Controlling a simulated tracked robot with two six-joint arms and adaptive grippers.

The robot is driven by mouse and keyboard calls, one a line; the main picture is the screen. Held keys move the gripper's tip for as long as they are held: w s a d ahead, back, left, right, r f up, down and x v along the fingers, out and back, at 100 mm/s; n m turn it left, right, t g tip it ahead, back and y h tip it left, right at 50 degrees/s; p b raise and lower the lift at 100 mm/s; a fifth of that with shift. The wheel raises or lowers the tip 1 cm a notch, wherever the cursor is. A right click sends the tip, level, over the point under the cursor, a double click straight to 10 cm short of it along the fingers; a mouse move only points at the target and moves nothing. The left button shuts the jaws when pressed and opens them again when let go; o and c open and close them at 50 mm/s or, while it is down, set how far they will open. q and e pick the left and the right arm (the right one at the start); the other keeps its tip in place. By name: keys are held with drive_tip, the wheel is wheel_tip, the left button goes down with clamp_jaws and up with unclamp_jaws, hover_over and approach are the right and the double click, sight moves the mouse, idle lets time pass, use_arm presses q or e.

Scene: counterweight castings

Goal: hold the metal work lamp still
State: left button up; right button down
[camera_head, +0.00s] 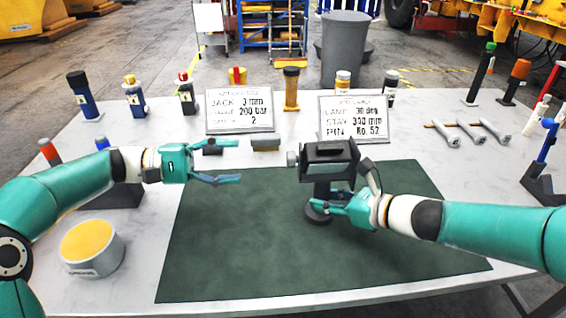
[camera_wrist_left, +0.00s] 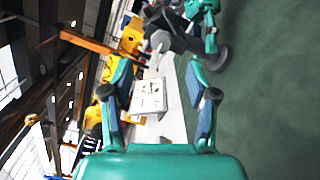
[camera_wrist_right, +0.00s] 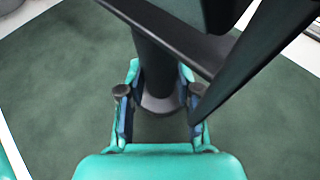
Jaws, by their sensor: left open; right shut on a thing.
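The metal work lamp (camera_head: 329,160) stands upright on the green mat, with a dark boxy head, a short post and a round base (camera_head: 318,213). My right gripper (camera_head: 318,202) is shut on the lamp's post just above the base. The right wrist view also shows the post (camera_wrist_right: 160,65) between the fingers, with part of the lamp's dark frame crossing in front. My left gripper (camera_head: 238,163) is open and empty, to the left of the lamp head and apart from it. The lamp also shows at the top of the left wrist view (camera_wrist_left: 175,38).
Two printed signs (camera_head: 240,110) (camera_head: 353,118) stand behind the mat. Several bottles and tools (camera_head: 290,90) line the table's back. A round tin with a yellow top (camera_head: 88,243) sits at the left front. The front of the green mat (camera_head: 300,270) is clear.

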sight(293, 159)
use_arm(q)
drive_tip(key=w+d+f+n, duration=0.1)
drive_tip(key=d+n, duration=0.8)
drive_tip(key=n, duration=0.1)
drive_tip(key=shift+w+d+g, duration=0.3)
drive_tip(key=shift+d, duration=0.05)
idle(0.3)
clamp_jaws()
